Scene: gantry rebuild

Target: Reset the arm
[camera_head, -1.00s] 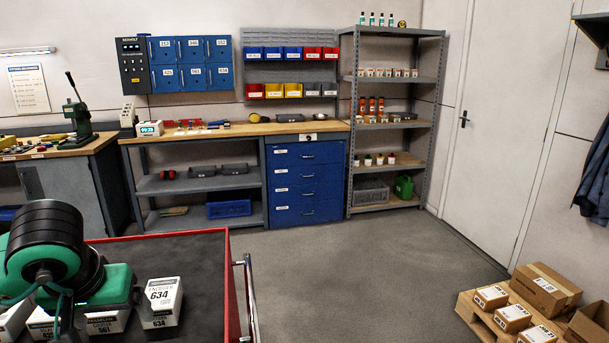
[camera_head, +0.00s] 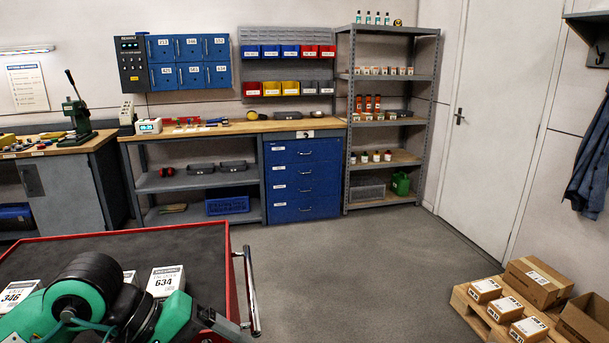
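My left arm, green and black, shows at the lower left of the head view, over a red-rimmed cart (camera_head: 120,232) with a dark top. Its gripper (camera_head: 240,332) is partly seen low at the cart's right side, near the bottom edge; its fingers are not clear, so I cannot tell whether it is open or shut. A white box marked 634 (camera_head: 166,281) stands on the cart just behind the arm. Another white box marked 346 (camera_head: 18,295) stands to the left. More white box parts are hidden by the arm. My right arm is not in view.
The cart's metal handle (camera_head: 250,290) stands at its right side. A pallet with cartons (camera_head: 535,283) lies at the lower right. A workbench (camera_head: 230,128), blue drawers (camera_head: 305,180) and a shelf rack (camera_head: 388,122) line the back wall. The floor between is clear.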

